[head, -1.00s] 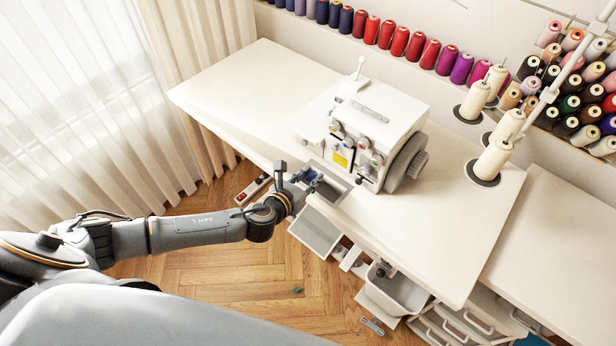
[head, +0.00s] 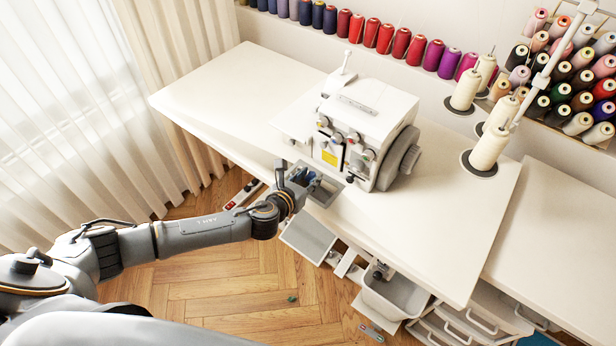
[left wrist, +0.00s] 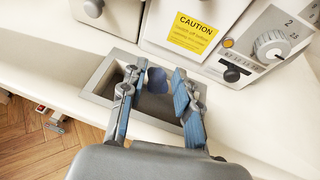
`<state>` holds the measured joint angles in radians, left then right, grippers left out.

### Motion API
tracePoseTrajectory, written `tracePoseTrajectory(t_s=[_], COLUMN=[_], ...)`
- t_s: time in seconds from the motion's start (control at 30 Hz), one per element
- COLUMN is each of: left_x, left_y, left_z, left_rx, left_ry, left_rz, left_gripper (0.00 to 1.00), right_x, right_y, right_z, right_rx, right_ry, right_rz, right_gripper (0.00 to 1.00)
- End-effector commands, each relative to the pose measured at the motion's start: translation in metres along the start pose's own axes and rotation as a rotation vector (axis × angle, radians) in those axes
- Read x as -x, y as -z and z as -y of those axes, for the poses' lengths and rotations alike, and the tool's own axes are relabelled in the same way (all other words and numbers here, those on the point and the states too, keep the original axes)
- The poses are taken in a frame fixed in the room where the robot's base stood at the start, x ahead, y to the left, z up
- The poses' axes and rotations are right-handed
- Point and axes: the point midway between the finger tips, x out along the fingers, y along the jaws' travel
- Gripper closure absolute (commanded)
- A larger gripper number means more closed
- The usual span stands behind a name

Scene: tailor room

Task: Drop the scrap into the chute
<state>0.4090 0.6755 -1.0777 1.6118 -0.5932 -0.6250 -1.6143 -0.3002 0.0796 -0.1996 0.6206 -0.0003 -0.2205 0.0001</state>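The chute (head: 322,200) is a grey-rimmed rectangular opening in the white table, just in front of the sewing machine. It also shows in the left wrist view (left wrist: 95,88). My left gripper (head: 302,176) is over the chute, pointing at the opening. In the left wrist view its two blue-padded fingers (left wrist: 160,75) stand apart. A small dark blue piece, seemingly the scrap (left wrist: 157,80), shows in the gap between the fingertips, with room visible on both sides. I cannot tell whether it rests on the chute's wall or hangs free. My right gripper is out of view.
The white sewing machine (head: 365,125) stands directly behind the chute, close to my left gripper. Cream thread cones (head: 488,150) stand at its right. A grey bin (head: 393,293) is under the table (head: 440,215). A small green bit (head: 292,298) lies on the wooden floor.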

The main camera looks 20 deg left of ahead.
Motion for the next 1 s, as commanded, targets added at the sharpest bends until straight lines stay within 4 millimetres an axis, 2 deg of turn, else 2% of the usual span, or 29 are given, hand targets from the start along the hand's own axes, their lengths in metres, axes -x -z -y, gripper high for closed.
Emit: tracePoseTrajectory(t_s=[0.03, 0.07, 0.1, 0.37, 0.53, 0.67, 1.0], left_x=[0.000, 0.000, 0.000, 0.001, 0.011, 0.031, 0.098], left_y=[0.000, 0.000, 0.000, 0.000, 0.001, 0.001, 0.002], left_z=[0.000, 0.000, 0.000, 0.000, -0.001, 0.000, 0.000], left_rx=[0.000, 0.000, 0.000, 0.000, -0.001, 0.000, -0.001], left_ry=[0.000, 0.000, 0.000, 0.000, 0.000, 0.002, 0.001], left_rz=[0.000, 0.000, 0.000, 0.000, -0.001, -0.002, -0.003], left_gripper=[0.54, 0.48, 0.46, 0.46, 0.46, 0.46, 0.46], right_x=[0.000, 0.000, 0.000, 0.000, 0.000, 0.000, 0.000], right_y=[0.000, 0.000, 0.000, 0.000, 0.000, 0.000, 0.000], right_z=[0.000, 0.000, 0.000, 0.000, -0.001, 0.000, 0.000], right_rx=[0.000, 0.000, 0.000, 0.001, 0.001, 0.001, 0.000], right_ry=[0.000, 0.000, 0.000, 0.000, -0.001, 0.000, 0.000], right_rz=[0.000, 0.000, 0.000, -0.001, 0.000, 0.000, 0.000], right_gripper=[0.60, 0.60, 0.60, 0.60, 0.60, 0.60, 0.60])
